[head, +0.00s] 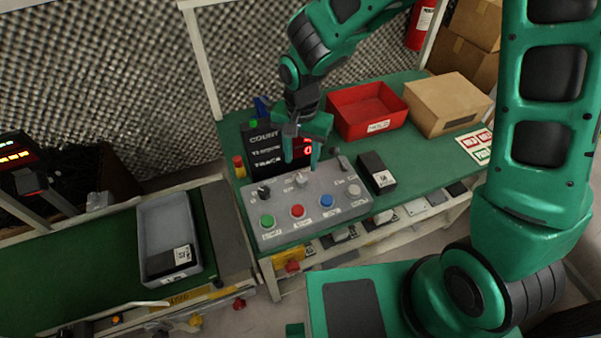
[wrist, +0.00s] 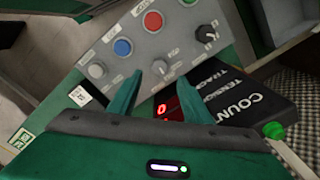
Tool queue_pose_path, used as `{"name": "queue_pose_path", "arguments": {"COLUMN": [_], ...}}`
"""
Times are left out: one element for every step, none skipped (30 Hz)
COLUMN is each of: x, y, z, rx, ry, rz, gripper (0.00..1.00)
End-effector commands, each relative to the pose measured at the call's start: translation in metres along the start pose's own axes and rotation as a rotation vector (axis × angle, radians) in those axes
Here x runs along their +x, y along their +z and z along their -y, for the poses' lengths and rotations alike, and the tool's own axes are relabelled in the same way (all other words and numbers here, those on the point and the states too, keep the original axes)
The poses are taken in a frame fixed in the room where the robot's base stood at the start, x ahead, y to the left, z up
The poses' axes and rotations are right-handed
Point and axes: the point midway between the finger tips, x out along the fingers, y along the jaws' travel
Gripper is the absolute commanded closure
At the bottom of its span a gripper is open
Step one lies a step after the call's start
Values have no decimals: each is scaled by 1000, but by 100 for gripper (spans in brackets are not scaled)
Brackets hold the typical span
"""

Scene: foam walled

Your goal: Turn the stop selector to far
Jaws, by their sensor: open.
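The grey control panel (head: 282,222) lies on the green bench, with a row of selector knobs behind its buttons. The pale middle knob (head: 301,180) stands below my gripper (head: 301,165); its label is too small to read surely, so I cannot confirm it is the stop selector. My gripper points down, open and empty. In the wrist view the pale knob (wrist: 160,67) shows between the fingertips of my gripper (wrist: 160,76); contact cannot be told. A black knob (wrist: 207,33) stands to the right there. The pale knob's exact pointing direction is unclear.
Green, red (head: 297,211), blue and white buttons line the panel's front. A black counter display (head: 263,147) stands behind it. A black box (head: 376,172) lies right of the panel. A red bin (head: 347,112) and a cardboard box (head: 447,105) stand farther back. A grey tray (head: 157,220) is at left.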

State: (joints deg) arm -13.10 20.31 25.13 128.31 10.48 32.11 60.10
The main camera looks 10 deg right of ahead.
Motion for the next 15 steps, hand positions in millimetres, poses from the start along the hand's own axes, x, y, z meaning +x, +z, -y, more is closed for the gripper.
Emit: {"name": "queue_pose_path", "arguments": {"x": [11, 17, 24, 29, 34, 40, 45, 49, 54, 58, 61, 64, 67, 69, 71], "y": [1, 1, 1, 1, 1, 0, 0, 0, 0, 0, 0, 0, 0, 0, 0], "z": [-1, -1, -2, -1, -1, -1, -1, -1, -1, -1, -1, -1, -1, -1, -1], "rx": [-1, -1, -1, -1, 0, 0, 0, -1, 0, 0, 0, 0, 0, 0, 0], "ry": [4, 4, 5, 4, 5, 4, 4, 4, 2, 3, 3, 2, 2, 2, 2], "rz": [4, 4, 4, 3, 3, 2, 3, 2, 2, 2, 2, 1, 1, 1, 1], "gripper": [55, 55, 55, 55, 55, 55, 55, 55, 55, 55, 55, 55, 55, 55, 55]}}
